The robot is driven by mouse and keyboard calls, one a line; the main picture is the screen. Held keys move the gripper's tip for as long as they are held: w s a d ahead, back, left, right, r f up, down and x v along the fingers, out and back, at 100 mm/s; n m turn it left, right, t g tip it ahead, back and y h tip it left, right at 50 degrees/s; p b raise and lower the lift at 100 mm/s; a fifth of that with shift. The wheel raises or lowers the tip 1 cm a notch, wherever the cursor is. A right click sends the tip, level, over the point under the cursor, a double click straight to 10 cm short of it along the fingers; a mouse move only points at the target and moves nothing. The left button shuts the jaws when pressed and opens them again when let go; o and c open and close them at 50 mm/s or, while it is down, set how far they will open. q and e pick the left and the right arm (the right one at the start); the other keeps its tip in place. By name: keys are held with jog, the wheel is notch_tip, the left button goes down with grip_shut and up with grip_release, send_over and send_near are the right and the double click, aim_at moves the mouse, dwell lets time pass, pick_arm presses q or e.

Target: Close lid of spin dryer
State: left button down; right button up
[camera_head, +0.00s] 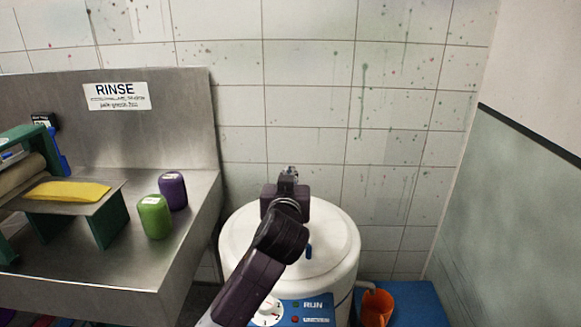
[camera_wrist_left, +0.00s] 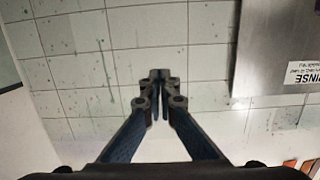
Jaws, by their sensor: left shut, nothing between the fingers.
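The spin dryer (camera_head: 337,276) is a white round drum with a blue control panel (camera_head: 306,311) at its front. Its round white lid (camera_head: 333,233) appears to lie flat on top, with a small blue part near the front edge; my arm hides the middle. My left gripper (camera_head: 289,172) is above the lid's far edge, in front of the tiled wall. In the left wrist view its fingers (camera_wrist_left: 160,77) meet at the tips, shut and empty, with only wall behind. My right gripper is in no view.
A steel sink counter (camera_head: 120,262) stands at the left, holding a green jar (camera_head: 154,217), a purple jar (camera_head: 173,190) and a roller device with a yellow cloth (camera_head: 68,191). An orange bucket (camera_head: 376,307) stands on a blue surface (camera_head: 418,303) at the right.

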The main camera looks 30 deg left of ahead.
pick_arm(q)
jog(key=s+f, duration=0.1)
jog(key=s+d+f+b, duration=0.1)
jog(key=f, duration=0.1)
jog(key=s+d+f+b, duration=0.1)
jog(key=shift+f, duration=0.25)
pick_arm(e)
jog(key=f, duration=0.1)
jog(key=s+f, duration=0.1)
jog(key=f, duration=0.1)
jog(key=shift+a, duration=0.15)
